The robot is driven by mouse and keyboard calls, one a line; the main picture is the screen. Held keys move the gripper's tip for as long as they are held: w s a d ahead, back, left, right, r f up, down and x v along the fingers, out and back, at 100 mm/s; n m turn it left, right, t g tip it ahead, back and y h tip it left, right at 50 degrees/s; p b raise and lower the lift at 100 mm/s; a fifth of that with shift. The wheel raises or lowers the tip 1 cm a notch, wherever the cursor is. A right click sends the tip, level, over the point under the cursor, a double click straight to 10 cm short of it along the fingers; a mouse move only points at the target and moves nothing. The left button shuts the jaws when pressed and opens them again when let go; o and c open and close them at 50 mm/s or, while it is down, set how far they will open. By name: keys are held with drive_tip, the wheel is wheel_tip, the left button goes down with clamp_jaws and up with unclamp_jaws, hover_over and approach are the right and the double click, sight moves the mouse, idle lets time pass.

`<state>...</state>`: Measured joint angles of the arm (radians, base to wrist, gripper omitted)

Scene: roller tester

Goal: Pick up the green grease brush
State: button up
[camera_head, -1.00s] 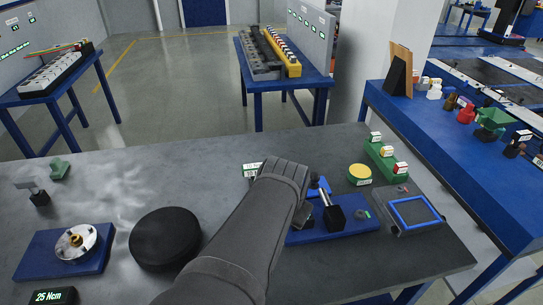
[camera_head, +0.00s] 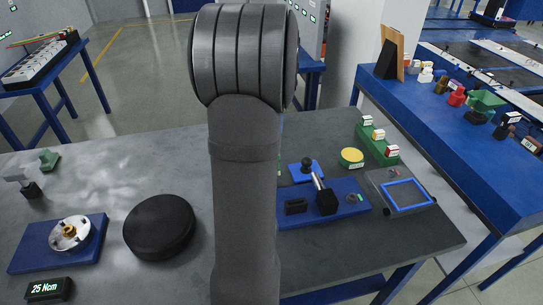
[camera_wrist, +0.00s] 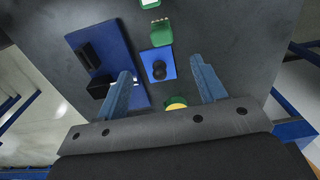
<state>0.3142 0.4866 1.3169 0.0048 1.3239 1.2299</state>
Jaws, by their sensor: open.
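I cannot clearly recognise a green grease brush. In the wrist view, a small green block (camera_wrist: 159,31) with pale dots along one edge lies beyond my fingertips. A green piece with a white label (camera_wrist: 150,4) is cut off at the top edge. A green item (camera_head: 49,160) stands at the left of the bench in the head view. My gripper (camera_wrist: 160,68) is open and empty, its blue fingers spread above a blue square with a black knob (camera_wrist: 159,70). In the head view my arm hides the gripper and the bench behind it.
A blue fixture plate (camera_head: 345,190) with black blocks and a round green tin with a yellow top (camera_head: 352,156) stand near the square. A green rack (camera_head: 377,143) holds labelled items. A black disc (camera_head: 160,227) lies left of my arm. The bench's back left is mostly clear.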

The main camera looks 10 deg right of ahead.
drive_tip(key=f, duration=1.7)
drive_tip(key=shift+w+d+f, duration=0.15)
drive_tip(key=shift+w+f, duration=0.15)
drive_tip(key=c, duration=1.1)
drive_tip(key=shift+r, duration=0.1)
drive_tip(key=shift+r, duration=0.5)
wheel_tip(320, 180, up, 3)
drive_tip(key=shift+f, duration=0.15)
drive_tip(key=s+d+r, duration=0.2)
drive_tip(key=s, duration=0.1)
drive_tip(key=s+d+r, duration=0.2)
drive_tip(key=s+d, duration=0.1)
drive_tip(key=s+d+r, duration=0.2)
drive_tip(key=r, duration=0.1)
drive_tip(key=shift+s+d+r, duration=0.1)
drive_tip(key=shift+s+d, duration=0.25)
drive_tip(key=shift+s, duration=0.05)
